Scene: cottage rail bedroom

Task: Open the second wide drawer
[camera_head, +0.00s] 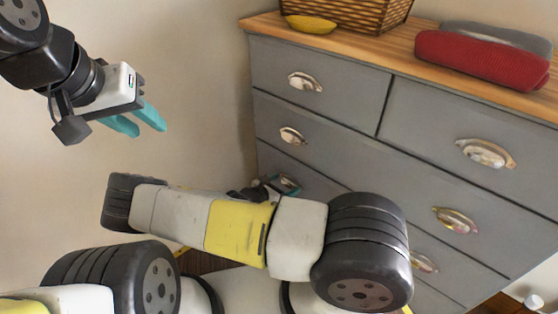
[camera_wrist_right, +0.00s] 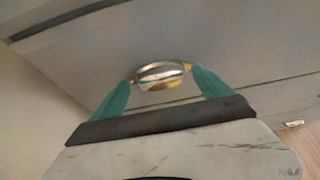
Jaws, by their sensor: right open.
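A grey dresser (camera_head: 400,112) has two small drawers on top and wide drawers below. The second wide drawer (camera_head: 312,188) looks flush with the front, partly hidden by my right arm. Its right metal cup handle (camera_head: 424,262) shows past the arm. My right gripper (camera_head: 280,187) is at this drawer's left handle, mostly hidden in the head view. In the right wrist view, the open teal fingers of my right gripper (camera_wrist_right: 161,76) flank the ends of the handle (camera_wrist_right: 160,70); contact is unclear. My left gripper (camera_head: 147,126) is open and empty, left of the dresser.
The first wide drawer's left handle (camera_head: 292,135) is just above my right gripper. A plain wall is at the left.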

